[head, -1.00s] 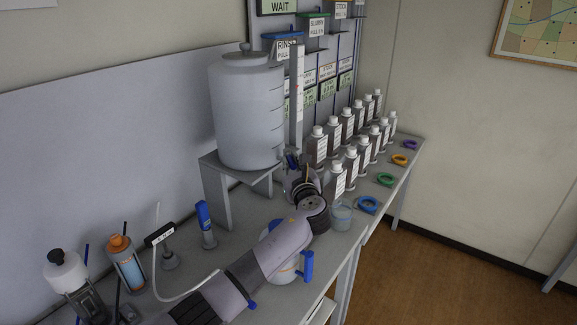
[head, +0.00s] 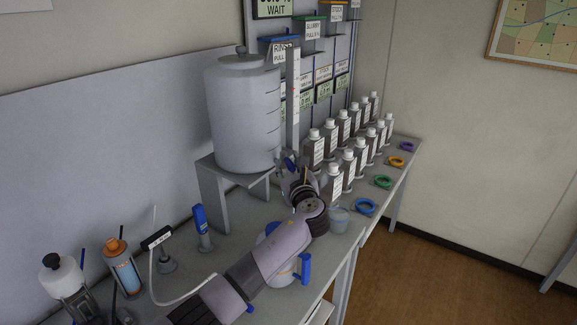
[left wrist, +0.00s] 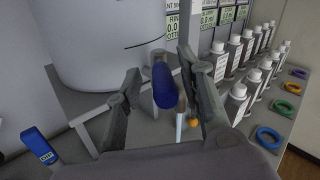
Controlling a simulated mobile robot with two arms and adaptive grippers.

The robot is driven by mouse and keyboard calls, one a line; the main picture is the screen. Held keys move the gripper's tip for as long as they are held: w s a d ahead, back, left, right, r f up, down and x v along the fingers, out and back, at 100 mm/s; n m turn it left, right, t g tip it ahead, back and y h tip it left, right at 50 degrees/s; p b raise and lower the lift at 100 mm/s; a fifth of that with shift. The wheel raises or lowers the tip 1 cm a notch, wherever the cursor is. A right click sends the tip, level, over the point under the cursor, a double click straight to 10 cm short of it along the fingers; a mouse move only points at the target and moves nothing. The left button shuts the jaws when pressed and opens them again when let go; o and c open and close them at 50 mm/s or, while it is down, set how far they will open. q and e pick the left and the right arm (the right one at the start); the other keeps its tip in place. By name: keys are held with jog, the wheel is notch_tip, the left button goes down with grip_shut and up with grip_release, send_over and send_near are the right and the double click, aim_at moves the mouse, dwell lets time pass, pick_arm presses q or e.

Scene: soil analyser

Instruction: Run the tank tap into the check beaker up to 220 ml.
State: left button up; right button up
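The white tank (head: 243,120) stands on a raised grey stand. Its blue tap handle (head: 290,163) shows near the tank's lower right; in the left wrist view the blue handle (left wrist: 163,88) lies between my open fingers, and contact is not clear. My left gripper (left wrist: 160,68) is open at the tap; in the head view its tips are partly hidden by my wrist. A small clear beaker (head: 339,220) stands right of my wrist, near the table's front edge; I cannot tell whether it is the check beaker or read its level. My right gripper is out of view.
A jug with a blue handle (head: 304,269) stands partly behind my left forearm. Several white-capped bottles (head: 333,181) stand in rows to the right, with coloured rings (head: 366,207) along the front edge. A blue pen-like meter (head: 201,220) stands left of the tank stand (head: 212,205).

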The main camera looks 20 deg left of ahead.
pick_arm(q)
jog(key=v, duration=1.2)
